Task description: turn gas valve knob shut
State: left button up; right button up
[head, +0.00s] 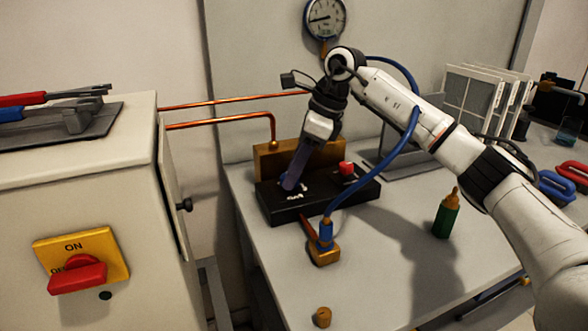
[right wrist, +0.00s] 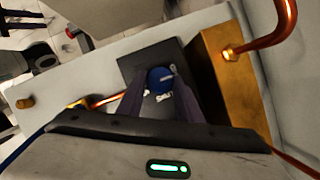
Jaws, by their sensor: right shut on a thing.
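A blue knob (right wrist: 160,77) sits on top of a black block (head: 325,202). In the right wrist view it lies between the two dark fingers of my right gripper (right wrist: 158,92), with white marks beside it. In the head view my right gripper (head: 291,184) reaches down from above and is shut on this knob. Its fingers hide most of the knob there, so its exact turn cannot be told. A red knob (head: 346,168) stands on the right part of the same block, clear of the fingers. My left gripper is not in view.
A brass block (head: 268,163) with copper pipes stands behind the black block. A blue hose runs to a brass fitting (head: 324,254) in front. A green bottle (head: 447,216) stands to the right. A cabinet with a red switch (head: 78,278) is at left. The front table is mostly clear.

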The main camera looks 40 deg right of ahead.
jog(key=m+p, duration=0.1)
jog(key=m+h, duration=0.1)
jog(key=m, duration=0.1)
jog(key=shift+s+a+r+t+p, duration=0.1)
jog(key=shift+a+r+t+p, duration=0.05)
jog(key=shift+t+p, duration=0.25)
jog(key=m+h+p, duration=0.1)
jog(key=m, duration=0.3)
jog(key=shift+a+t, duration=0.15)
jog(key=shift+t, duration=0.25)
jog(key=m+h, duration=0.1)
jog(key=m, duration=0.1)
jog(key=shift+a+m+p, duration=0.15)
jog(key=shift+m+p, duration=0.2)
jog(key=shift+m, duration=0.05)
jog(key=m+h, duration=0.2)
jog(key=m, duration=0.2)
jog(key=shift+a, duration=0.15)
jog(key=shift+m+g+h+p, duration=0.4)
jog(key=shift+m+g+h, duration=0.15)
jog(key=shift+m, duration=1.45)
jog(key=o, duration=1)
